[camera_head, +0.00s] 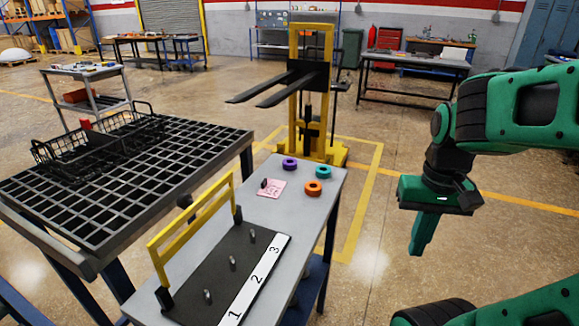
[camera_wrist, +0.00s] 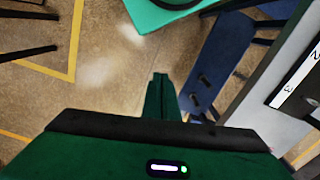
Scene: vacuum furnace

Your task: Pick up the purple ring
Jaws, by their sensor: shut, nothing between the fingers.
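The purple ring (camera_head: 290,163) lies flat on the far end of the grey table (camera_head: 262,213) in the head view. A teal ring (camera_head: 323,171) and an orange ring (camera_head: 312,188) lie close to its right. My gripper (camera_head: 420,250) is shut and empty, pointing down over the floor to the right of the table, well apart from the rings. In the wrist view the closed fingers (camera_wrist: 160,78) point at the floor, and no ring shows there.
On the table, a pink card (camera_head: 270,188) lies near the rings. A black board (camera_head: 228,277) with pegs numbered 1, 2, 3 and a yellow frame (camera_head: 193,228) stand nearer. A black grid table (camera_head: 120,190) is at left; a yellow lifter (camera_head: 315,110) stands behind.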

